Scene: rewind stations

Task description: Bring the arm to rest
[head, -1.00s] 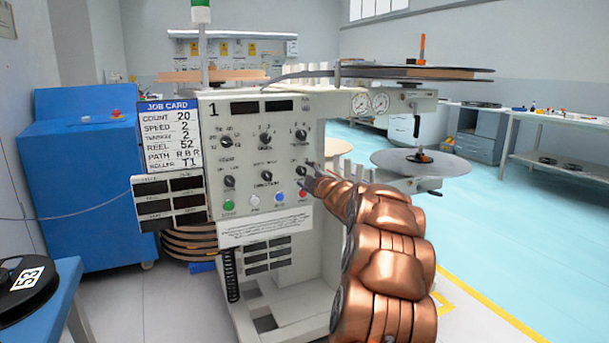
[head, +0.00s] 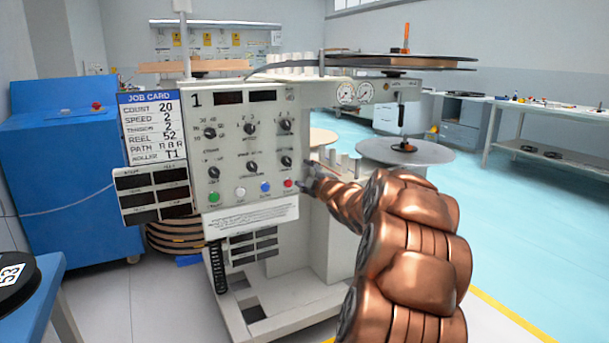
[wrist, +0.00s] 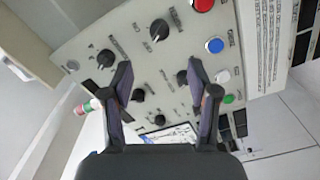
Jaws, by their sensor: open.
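My gripper (head: 306,179) is at the end of my copper-coloured arm, in front of the right side of the machine's control panel (head: 228,180) in the head view. In the wrist view my gripper (wrist: 160,82) has its two dark fingers spread with nothing between them. The panel fills the view beyond them. Its black knobs, red button (wrist: 202,5), blue button (wrist: 214,45) and green button (wrist: 229,98) show there. The fingers look apart from the panel, though the exact gap is hard to tell.
A job card (head: 151,130) hangs left of the panel. A blue cabinet (head: 72,185) stands at the left. A reel numbered 53 (head: 14,284) lies on a blue table (head: 35,305). A large reel (head: 400,62) and a grey disc (head: 400,152) are at the right. Open floor (head: 520,230) lies at the right.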

